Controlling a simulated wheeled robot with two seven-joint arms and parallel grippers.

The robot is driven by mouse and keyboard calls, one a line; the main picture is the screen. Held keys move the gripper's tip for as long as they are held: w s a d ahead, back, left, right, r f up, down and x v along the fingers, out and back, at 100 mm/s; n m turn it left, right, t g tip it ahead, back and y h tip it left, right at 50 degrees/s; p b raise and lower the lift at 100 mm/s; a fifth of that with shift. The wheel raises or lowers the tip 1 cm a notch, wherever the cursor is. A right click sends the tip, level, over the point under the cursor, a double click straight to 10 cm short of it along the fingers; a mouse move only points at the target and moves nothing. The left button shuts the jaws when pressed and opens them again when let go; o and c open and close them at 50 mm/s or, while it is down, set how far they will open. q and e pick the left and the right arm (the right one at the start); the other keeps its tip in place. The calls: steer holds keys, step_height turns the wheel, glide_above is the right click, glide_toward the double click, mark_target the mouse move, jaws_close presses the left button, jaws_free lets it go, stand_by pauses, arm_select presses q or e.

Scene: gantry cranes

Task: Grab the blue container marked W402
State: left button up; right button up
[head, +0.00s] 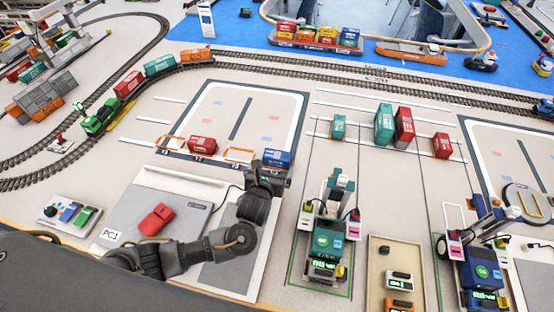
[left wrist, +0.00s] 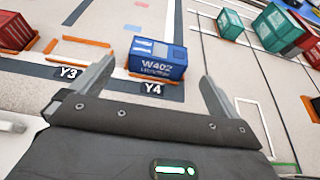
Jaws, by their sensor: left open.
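The blue container marked W402 (left wrist: 158,58) sits on the floor at the spot labelled Y4 in the left wrist view. In the head view the blue container (head: 278,157) shows just beyond my left gripper (head: 268,172), partly hidden by it. In the left wrist view my left gripper (left wrist: 148,85) is open, with one finger on each side of the container's near side. The container lies ahead of the palm, between the fingers' lines; I cannot tell if any finger touches it. My right gripper is not in view.
Teal (head: 384,124) and red (head: 404,127) containers stand to the right. A crane vehicle (head: 327,235) stands right of my arm. A panel with a red toy (head: 157,219) lies below left.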

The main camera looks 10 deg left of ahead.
mark_target(278, 153)
arm_select(q)
steer(key=b+x, duration=0.1)
steer(key=x, duration=0.4)
steer(key=shift+w+d, duration=0.1)
steer(key=shift+w+f, duration=0.1)
steer(key=shift+w, duration=0.15)
steer(key=shift+w+f, duration=0.1)
steer(key=shift+w, duration=0.3)
steer(key=x, duration=0.4)
steer(key=shift+w+f, duration=0.1)
steer(key=shift+w, duration=0.05)
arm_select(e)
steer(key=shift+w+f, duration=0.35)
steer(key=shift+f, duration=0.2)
arm_select(q)
steer(key=c, duration=0.9)
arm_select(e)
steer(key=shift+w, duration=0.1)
arm_select(q)
steer(key=shift+o, duration=0.2)
